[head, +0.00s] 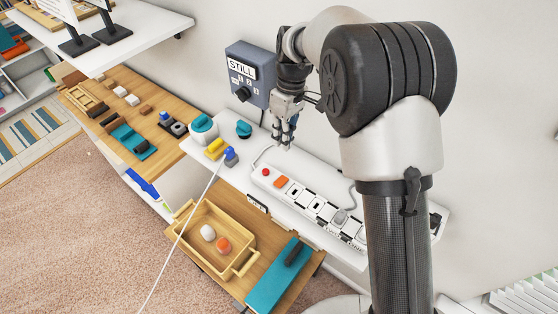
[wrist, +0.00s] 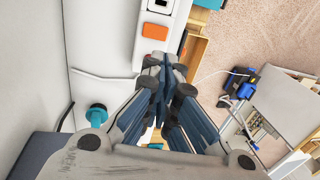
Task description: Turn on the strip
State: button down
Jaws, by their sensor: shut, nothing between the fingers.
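The white power strip (head: 311,207) lies on a white shelf along the wall, with a row of sockets. An orange rocker switch (head: 281,182) is near its left end, with a small red round part (head: 266,171) beside it. The wrist view shows the orange switch (wrist: 155,31) just beyond the fingertips. My gripper (head: 284,143) is shut and empty, pointing down above the strip's left end, apart from the switch. In the wrist view, my fingertips (wrist: 162,64) hide part of the strip's end. I cannot tell whether the switch is lit.
A grey wall box (head: 250,75) reading "STILL" is close behind my gripper. A teal knob (head: 243,129), a yellow block (head: 215,149) and a blue-topped part (head: 230,156) are on the shelf's left. A wooden tray (head: 207,261) stands lower in front.

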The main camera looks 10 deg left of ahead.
aim_at(279, 178)
jog(key=f, duration=0.4)
jog(key=s+a+f+b, duration=0.1)
jog(key=f, duration=0.4)
jog(key=s+f, duration=0.1)
jog(key=f, duration=0.3)
jog(key=shift+a+f+b, duration=0.15)
jog(key=shift+f+b, duration=0.05)
jog(key=shift+b, duration=0.2)
jog(key=shift+s+a+f+t+h+b, duration=0.1)
jog(key=shift+s+f+t+h+b, duration=0.2)
jog(key=shift+f+t+b, duration=0.25)
jog(key=shift+r, duration=0.2)
jog(key=shift+w, duration=0.25)
jog(key=shift+w+d, duration=0.5)
jog(key=shift+w, duration=0.1)
jog(key=shift+r, duration=0.1)
